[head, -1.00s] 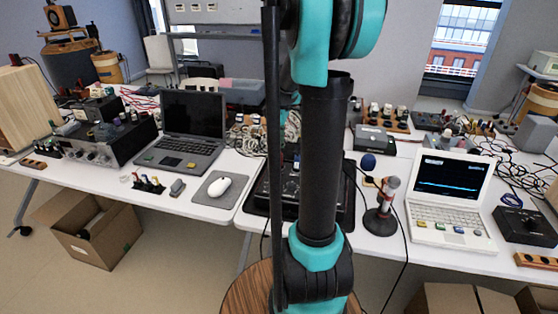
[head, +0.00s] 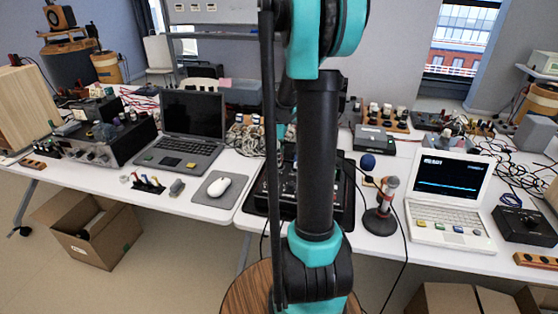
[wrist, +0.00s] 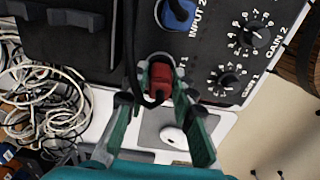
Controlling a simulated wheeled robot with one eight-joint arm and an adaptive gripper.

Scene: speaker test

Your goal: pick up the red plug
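The red plug (wrist: 160,78) shows in the wrist view, seated at a socket on a black panel (wrist: 205,55) with INPUT and GAIN labels. A dark cable runs from it across the near side. My gripper (wrist: 157,96) reaches toward the plug, one green finger on each side. The fingers look spread, with the plug between their tips. I cannot tell whether either finger touches it. In the head view my arm hides the gripper and the plug.
A blue plug (wrist: 177,14) is beside the red one at INPUT 2. Knobs (wrist: 228,79) stand to the right. Coiled white cables (wrist: 42,95) lie to the left. A microphone (head: 383,205) and white laptop (head: 450,200) stand right of my arm.

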